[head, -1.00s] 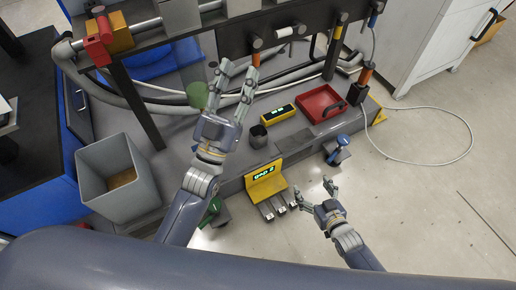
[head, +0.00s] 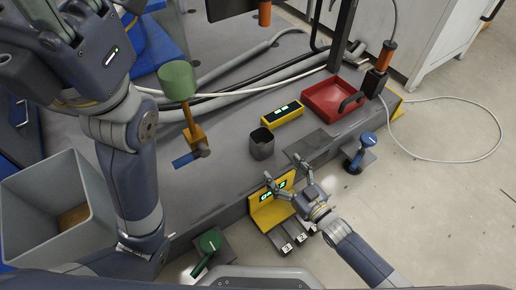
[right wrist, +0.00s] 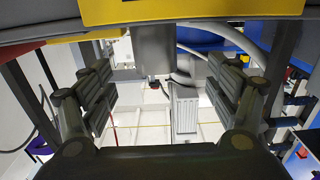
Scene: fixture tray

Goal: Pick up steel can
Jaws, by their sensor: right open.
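The steel can (head: 262,143) is a small dark grey, open-topped cup. It stands upright on the grey bench in the head view, left of the red tray. My right gripper (head: 284,169) is open and empty, in front of the can and a little to its right in the picture, with a gap between them. In the right wrist view my open fingers (right wrist: 165,98) stand wide apart with nothing between them. I cannot pick out the can for sure there. My left gripper (head: 85,40) is large and cut off at the upper left; its fingertips are not clear.
A yellow box (head: 282,115) sits just behind the can, and a red tray (head: 334,98) to its right. A yellow display stand (head: 270,209) is at the bench front, below my right gripper. A green-topped fixture (head: 176,82) stands left. A grey bin (head: 55,190) is far left.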

